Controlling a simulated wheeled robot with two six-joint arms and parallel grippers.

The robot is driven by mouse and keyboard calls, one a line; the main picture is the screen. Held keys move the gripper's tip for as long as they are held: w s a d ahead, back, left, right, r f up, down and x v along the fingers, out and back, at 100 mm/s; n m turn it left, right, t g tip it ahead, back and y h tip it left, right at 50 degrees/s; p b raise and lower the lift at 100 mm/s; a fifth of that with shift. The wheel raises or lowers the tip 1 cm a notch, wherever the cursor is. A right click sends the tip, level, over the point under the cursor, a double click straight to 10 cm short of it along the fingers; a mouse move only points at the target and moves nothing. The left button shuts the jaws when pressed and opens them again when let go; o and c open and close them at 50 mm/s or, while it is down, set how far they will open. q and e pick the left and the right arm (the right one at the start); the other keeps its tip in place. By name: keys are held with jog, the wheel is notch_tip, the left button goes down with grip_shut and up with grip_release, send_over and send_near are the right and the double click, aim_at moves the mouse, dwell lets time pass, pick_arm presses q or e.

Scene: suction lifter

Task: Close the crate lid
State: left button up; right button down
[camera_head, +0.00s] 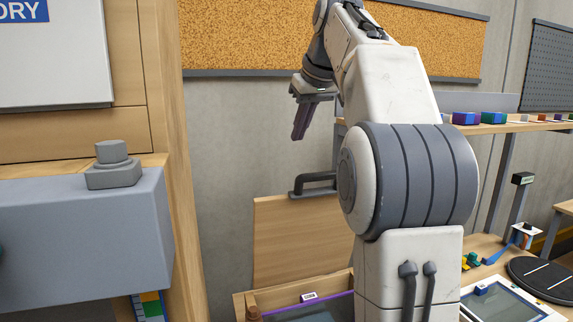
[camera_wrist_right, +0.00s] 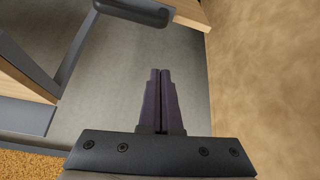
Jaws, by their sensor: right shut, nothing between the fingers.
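The crate lid (camera_head: 290,240) is a light wooden panel standing upright at the back of the crate, so the crate is open. A dark grey bar handle (camera_head: 312,180) sits at the lid's top edge. The wooden crate (camera_head: 290,294) is at the bottom middle, partly hidden by my right arm. My right gripper (camera_head: 298,138) is above and slightly left of the handle, fingers pointing down, shut and empty, apart from the lid. In the right wrist view the closed fingers (camera_wrist_right: 160,72) are at the centre and the dark handle (camera_wrist_right: 135,10) is at the top. My left gripper is not visible.
A grey box with a knob (camera_head: 110,165) stands at the left beside a wooden post (camera_head: 175,150). A shelf with coloured blocks (camera_head: 480,118) and a bench with a tablet-like panel (camera_head: 505,300) are at the right. A grey wall and corkboard are behind.

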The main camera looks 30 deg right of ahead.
send_over(295, 192)
jog(key=w, duration=0.1)
jog(key=f, duration=0.8)
jog(key=shift+d+f, duration=0.3)
jog(key=shift+f, duration=0.1)
jog(key=shift+s+f, duration=0.2)
jog(key=shift+s, duration=0.2)
